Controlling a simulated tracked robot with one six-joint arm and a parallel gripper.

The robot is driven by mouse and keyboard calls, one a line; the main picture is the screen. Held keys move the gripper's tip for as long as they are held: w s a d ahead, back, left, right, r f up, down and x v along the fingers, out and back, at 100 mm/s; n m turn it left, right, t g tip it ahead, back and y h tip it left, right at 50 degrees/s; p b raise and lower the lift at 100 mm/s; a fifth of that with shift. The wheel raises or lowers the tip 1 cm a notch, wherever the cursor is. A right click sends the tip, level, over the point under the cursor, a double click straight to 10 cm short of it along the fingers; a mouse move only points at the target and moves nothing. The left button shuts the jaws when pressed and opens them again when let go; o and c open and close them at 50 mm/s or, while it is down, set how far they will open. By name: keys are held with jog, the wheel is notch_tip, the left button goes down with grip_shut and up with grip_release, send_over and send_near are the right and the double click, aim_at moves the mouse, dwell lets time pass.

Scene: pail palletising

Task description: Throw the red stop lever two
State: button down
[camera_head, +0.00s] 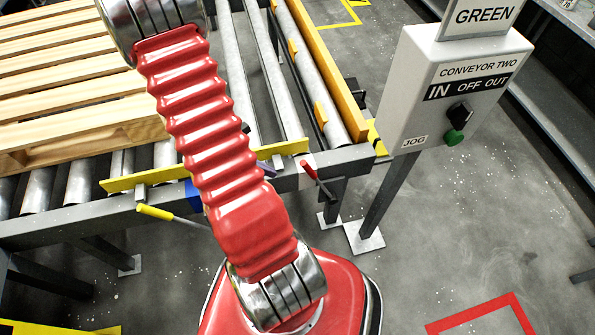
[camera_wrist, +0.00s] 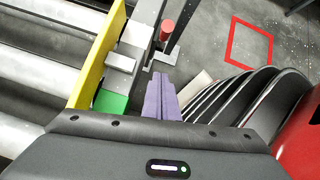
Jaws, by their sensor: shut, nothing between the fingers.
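The red stop lever (camera_head: 318,181) sits at the right front corner of the conveyor frame, its red grip slanting down to the right from a white plate. In the wrist view a red cylindrical grip (camera_wrist: 167,30), apparently the same lever, stands beyond my fingertips beside the grey frame. My gripper (camera_wrist: 160,78) has purple fingers shut together and empty, with a visible gap to the red grip. In the head view only a small purple part of my gripper (camera_head: 266,170) shows behind my arm, left of the lever.
A yellow-handled lever (camera_head: 155,212) is on the conveyor's front left. A yellow stop bar (camera_head: 283,149) crosses the rollers. A wooden pallet (camera_head: 75,135) lies on the conveyor. The "CONVEYOR TWO" control box (camera_head: 450,80) stands right. Floor with a red outline (camera_head: 480,312) is clear.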

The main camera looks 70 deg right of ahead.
jog(key=s+d+f, duration=0.6)
jog(key=s, duration=0.1)
jog(key=shift+s+f, duration=0.2)
jog(key=shift+s, duration=0.1)
dwell(0.7)
dwell(0.3)
jog(key=shift+s+d+r, duration=0.1)
